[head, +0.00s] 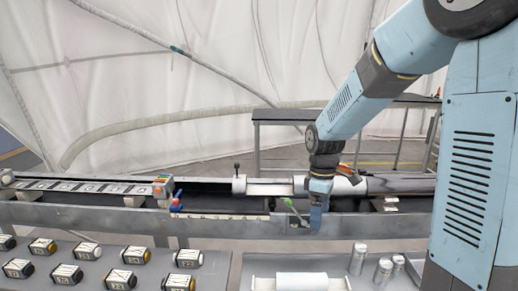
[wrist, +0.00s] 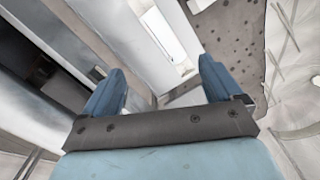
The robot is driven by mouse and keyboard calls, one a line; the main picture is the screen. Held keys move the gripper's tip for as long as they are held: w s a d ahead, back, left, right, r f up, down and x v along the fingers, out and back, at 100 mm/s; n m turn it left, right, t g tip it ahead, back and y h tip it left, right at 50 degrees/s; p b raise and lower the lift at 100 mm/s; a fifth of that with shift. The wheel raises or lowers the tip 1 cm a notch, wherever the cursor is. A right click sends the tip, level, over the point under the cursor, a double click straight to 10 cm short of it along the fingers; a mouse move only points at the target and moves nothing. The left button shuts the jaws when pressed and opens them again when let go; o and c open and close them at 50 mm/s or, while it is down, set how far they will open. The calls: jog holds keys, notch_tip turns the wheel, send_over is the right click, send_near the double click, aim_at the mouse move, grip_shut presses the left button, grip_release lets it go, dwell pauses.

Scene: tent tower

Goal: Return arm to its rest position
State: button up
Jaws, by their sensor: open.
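My gripper (head: 317,213) hangs pointing down at the front rail of the long bench in the head view, just right of a small green-tipped lever (head: 288,202). In the wrist view my gripper (wrist: 160,92) shows two blue fingers spread wide apart with nothing between them. My arm (head: 350,105) reaches from the right side, bent at the elbow, with its lower part coming down to the bench. A white and grey cylinder (head: 345,186) lies along the bench behind the gripper. Whether the fingers touch the rail cannot be told.
The long bench (head: 235,225) runs across the view. Several dark-ended blocks (head: 133,255) sit on a grey table at lower left. A tray with a white roll (head: 302,281) and several small cylinders (head: 383,271) stand at lower right. A dark table (head: 285,116) stands behind.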

jog(key=s+d+r+m+t, duration=0.3)
jog(key=s+r+m, duration=0.3)
jog(key=s+r, duration=0.2)
jog(key=s+d+r+m+t, duration=0.3)
jog(key=s+r+m, duration=0.3)
jog(key=s+r, duration=0.2)
jog(key=shift+s+d+m+t, duration=0.2)
jog(key=shift+s+m+t, duration=0.15)
jog(key=shift+s, duration=0.95)
